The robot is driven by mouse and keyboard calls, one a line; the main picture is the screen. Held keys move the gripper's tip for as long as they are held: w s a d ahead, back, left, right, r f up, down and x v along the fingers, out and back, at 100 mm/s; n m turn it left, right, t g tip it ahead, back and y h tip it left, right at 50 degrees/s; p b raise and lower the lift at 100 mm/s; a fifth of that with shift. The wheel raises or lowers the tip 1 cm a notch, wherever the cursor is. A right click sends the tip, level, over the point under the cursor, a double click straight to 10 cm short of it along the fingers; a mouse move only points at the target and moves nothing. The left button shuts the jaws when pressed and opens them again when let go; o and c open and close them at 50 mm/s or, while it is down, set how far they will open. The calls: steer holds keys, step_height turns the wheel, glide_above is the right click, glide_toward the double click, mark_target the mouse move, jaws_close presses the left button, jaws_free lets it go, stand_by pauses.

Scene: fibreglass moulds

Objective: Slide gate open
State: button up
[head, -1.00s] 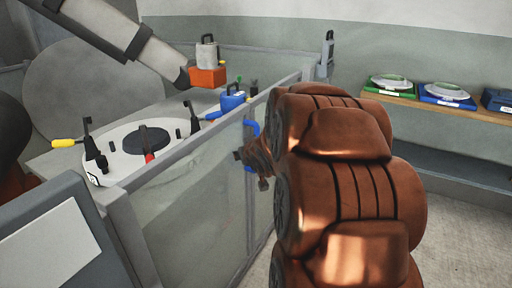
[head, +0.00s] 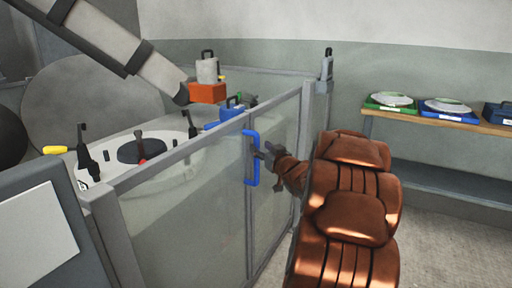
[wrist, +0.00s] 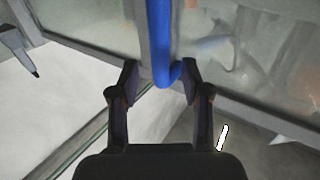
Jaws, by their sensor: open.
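The gate (head: 274,165) is a clear panel in a grey frame. It carries an upright blue bar handle (head: 251,158). My gripper (head: 262,155) is at the handle's right side in the head view, its fingers pointing at the bar. In the wrist view, the lower end of the blue handle (wrist: 161,45) comes down between the two spread fingertips of my gripper (wrist: 160,76). The fingers are open, one on each side of the bar. I cannot tell whether either finger touches it. The gate's lower part is partly hidden by my arm.
Behind the panels is a table with a round white mould (head: 150,165), dark clamps and an orange block (head: 208,92). A grey latch-like post (head: 327,65) stands at the fence corner. A shelf (head: 430,119) with trays is at right. Floor is clear right of my arm.

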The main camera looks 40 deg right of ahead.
mark_target(258, 145)
steer(key=shift+x, duration=2.05)
jaws_close()
